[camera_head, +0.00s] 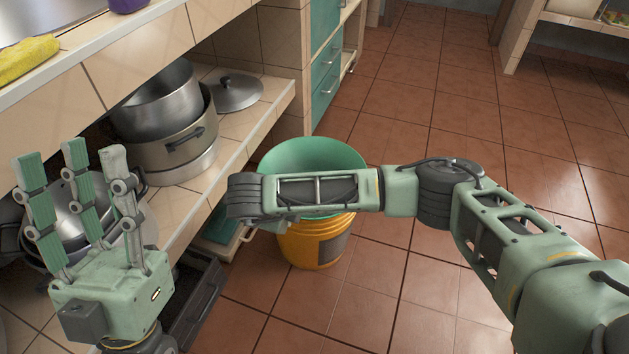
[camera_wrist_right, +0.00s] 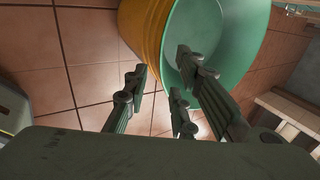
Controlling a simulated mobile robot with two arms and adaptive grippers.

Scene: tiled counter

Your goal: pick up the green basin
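The green basin (camera_head: 312,152) sits in the top of an orange-yellow bucket (camera_head: 305,247) on the tiled floor, beside the low shelf. My right arm crosses in front of it and hides part of its near side. In the right wrist view, the basin (camera_wrist_right: 225,35) opens toward the right, with the bucket to its left. My right gripper (camera_wrist_right: 162,72) is open at the rim, with fingers on either side of it; contact cannot be told. My left gripper (camera_head: 72,165) is open and empty, fingers up, at the left in front of the shelf.
Metal pots (camera_head: 165,120) and a lid (camera_head: 233,92) stand on the low tiled shelf at left. A dark crate (camera_head: 200,300) lies on the floor below it. A yellow cloth (camera_head: 25,57) lies on the counter. The floor (camera_head: 420,100) behind and right is clear.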

